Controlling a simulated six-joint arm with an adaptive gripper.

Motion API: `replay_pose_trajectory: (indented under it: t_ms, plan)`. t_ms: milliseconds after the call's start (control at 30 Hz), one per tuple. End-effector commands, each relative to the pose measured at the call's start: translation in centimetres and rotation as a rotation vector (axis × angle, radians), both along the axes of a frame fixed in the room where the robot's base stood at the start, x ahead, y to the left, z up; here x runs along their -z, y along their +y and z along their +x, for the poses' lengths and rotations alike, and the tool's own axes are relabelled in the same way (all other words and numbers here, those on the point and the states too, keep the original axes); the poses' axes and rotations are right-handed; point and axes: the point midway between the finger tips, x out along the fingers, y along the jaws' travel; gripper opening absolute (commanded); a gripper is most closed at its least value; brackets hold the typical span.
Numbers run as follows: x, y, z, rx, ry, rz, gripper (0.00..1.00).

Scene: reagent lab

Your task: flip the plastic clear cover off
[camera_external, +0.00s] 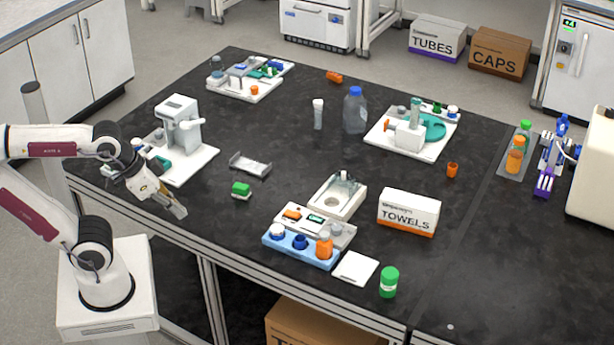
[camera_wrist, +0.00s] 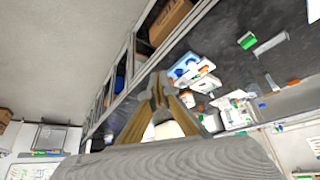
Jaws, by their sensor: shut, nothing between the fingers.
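A low, clear, see-through piece (camera_external: 250,165) lies on the black bench left of centre, and it also shows in the wrist view (camera_wrist: 270,44). It may be the plastic clear cover, but I cannot tell for sure. My gripper (camera_external: 179,210) hangs at the bench's left front edge, apart from the clear piece and to its lower left. Its fingers are shut with nothing between them, and the fingertips meet in the wrist view (camera_wrist: 158,88).
A small green block (camera_external: 241,190) sits between my gripper and the clear piece. A white device (camera_external: 181,125) stands behind my gripper. Bare bench (camera_external: 215,225) lies near my gripper.

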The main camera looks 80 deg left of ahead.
Motion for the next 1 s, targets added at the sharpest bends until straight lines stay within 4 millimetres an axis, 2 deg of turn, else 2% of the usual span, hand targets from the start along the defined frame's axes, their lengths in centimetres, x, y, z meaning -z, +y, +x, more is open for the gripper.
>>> replay_pose_trajectory:
  t_ms: [267,1000]
  plan:
    - [-1.4,2.2,4.5,-0.113,-0.066,-0.001,0.00]
    - [-4.7,9.9,18.7,-0.399,-0.316,-0.048,0.00]
